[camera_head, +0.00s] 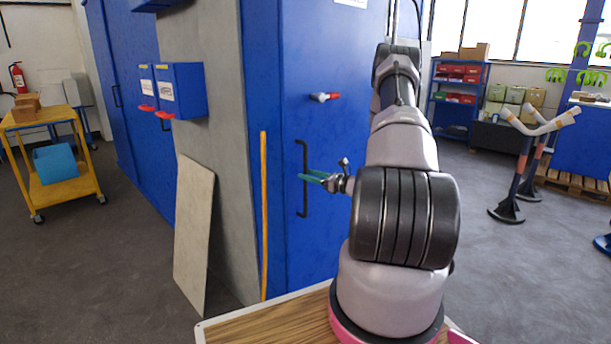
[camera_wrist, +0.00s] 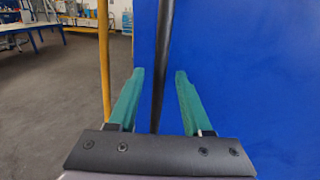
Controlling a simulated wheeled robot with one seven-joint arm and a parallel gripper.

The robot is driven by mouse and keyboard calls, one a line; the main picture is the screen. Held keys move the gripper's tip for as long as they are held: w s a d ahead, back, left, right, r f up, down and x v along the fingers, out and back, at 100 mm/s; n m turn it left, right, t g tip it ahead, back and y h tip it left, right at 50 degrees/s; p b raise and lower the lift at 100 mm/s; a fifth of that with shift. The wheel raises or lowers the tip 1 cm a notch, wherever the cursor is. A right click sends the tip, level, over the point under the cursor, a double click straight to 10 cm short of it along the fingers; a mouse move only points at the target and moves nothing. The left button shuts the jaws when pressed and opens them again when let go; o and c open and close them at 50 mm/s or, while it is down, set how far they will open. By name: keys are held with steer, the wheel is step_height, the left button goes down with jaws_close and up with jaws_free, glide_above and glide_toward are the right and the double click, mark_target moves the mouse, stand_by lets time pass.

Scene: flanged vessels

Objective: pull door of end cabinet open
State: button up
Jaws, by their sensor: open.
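The end cabinet's blue door (camera_head: 330,130) stands left of my arm in the head view, and it looks closed. Its black vertical bar handle (camera_head: 304,180) is on the door's left part. In the wrist view the handle (camera_wrist: 164,60) runs vertically between the two green fingers. My gripper (camera_head: 312,177) reaches left to the handle; in the wrist view its fingers (camera_wrist: 160,78) are open on either side of the bar, with gaps. Whether the bar lies fully within fingertip depth is hard to tell.
A yellow pole (camera_head: 264,215) stands just left of the door, and a board (camera_head: 193,235) leans on the grey side wall. A yellow cart (camera_head: 55,160) is far left. Open floor (camera_head: 495,270) lies right of my arm, with stands (camera_head: 510,205) beyond.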

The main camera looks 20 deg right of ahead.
steer(key=shift+x, duration=0.95)
jaws_close()
stand_by(0.8)
